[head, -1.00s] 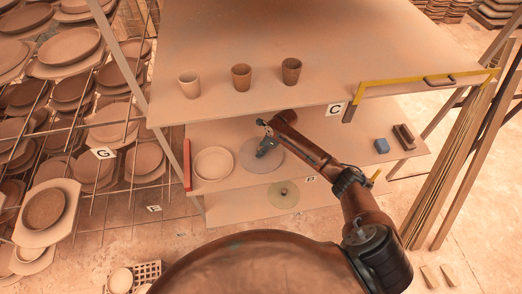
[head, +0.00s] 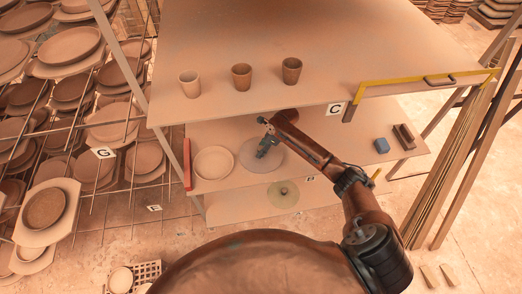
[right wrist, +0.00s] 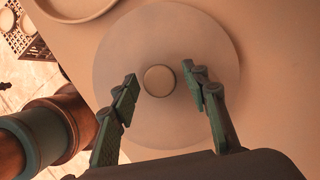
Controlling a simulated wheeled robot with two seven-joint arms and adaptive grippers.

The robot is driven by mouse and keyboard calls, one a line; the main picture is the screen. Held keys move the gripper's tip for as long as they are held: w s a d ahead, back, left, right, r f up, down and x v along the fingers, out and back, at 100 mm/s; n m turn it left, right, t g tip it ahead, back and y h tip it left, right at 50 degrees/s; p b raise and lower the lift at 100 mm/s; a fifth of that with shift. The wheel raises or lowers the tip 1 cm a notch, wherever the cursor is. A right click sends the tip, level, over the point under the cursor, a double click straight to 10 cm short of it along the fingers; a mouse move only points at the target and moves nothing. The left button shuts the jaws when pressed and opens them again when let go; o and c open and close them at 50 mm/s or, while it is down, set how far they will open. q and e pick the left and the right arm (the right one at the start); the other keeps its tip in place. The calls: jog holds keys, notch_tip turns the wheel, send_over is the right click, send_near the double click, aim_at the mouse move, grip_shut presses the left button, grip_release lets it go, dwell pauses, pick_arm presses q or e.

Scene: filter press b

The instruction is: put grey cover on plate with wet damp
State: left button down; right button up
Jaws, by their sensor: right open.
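The grey cover (head: 252,164) is a flat round disc with a small round knob in its middle. It lies on the middle shelf, and its knob shows clearly in the right wrist view (right wrist: 158,80). A pale round plate (head: 213,163) with a raised rim lies just left of the cover; its edge also shows at the top of the right wrist view (right wrist: 75,17). I cannot tell whether the plate is damp. My right gripper (right wrist: 160,76) is open over the cover, its fingers on either side of the knob without visibly gripping it. My left gripper is not in view.
Three cups (head: 241,77) stand on the upper shelf (head: 330,40) above. A blue block (head: 381,146) lies at the right of the middle shelf. A greenish disc (head: 283,194) lies on the lower shelf. A rack of plates (head: 70,100) stands at left.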

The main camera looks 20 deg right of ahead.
jog(key=v, duration=1.1)
jog(key=shift+f, duration=0.1)
